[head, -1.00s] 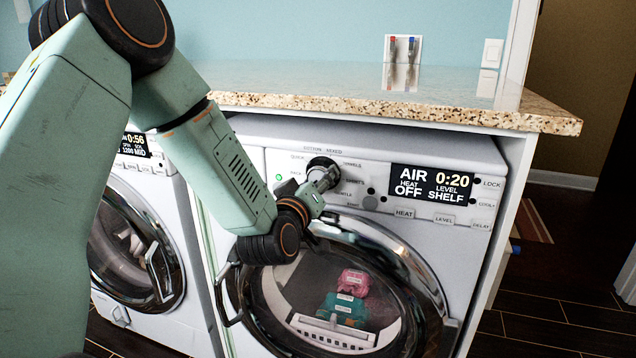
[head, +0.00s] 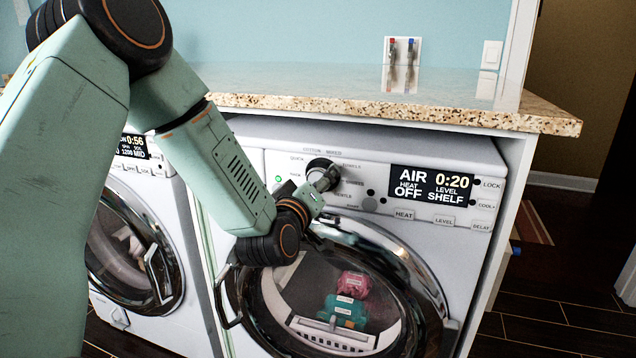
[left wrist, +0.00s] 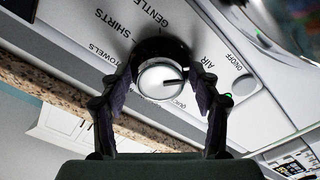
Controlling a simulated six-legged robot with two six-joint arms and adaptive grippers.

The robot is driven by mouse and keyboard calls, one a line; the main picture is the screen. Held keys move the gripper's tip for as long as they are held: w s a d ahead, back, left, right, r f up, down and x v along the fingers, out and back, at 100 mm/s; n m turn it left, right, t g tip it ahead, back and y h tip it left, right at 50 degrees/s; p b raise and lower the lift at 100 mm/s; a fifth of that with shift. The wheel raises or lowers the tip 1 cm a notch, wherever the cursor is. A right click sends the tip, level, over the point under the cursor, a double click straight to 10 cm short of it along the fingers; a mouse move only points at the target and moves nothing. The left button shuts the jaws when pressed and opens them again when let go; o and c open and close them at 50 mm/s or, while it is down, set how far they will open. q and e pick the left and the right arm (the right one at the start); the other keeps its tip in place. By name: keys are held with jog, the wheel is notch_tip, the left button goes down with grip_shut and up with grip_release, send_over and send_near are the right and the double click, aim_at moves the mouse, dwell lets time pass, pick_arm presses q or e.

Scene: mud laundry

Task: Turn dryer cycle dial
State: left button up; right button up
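The dryer cycle dial (head: 318,167) is a round knob with a black collar on the dryer's white panel (head: 285,160). In the left wrist view its silver face (left wrist: 160,82) carries a dark pointer line pointing right, toward the AIR side. My left gripper (head: 328,180) is at the dial. The dryer display (head: 433,185) reads AIR, 0:20, HEAT OFF, LEVEL SHELF. My right gripper is out of view.
The dryer's round glass door (head: 400,265) is closed below the panel, with pink and teal items (head: 348,300) inside. A granite counter (head: 400,110) overhangs the dryer. Another front-loading machine (head: 135,250) stands at left. Dark floor is open at right.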

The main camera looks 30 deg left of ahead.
pick_arm(q)
jog(key=shift+o, duration=0.5)
jog(key=shift+s, duration=0.15)
jog(key=v, duration=0.7)
jog(key=shift+s, duration=0.15)
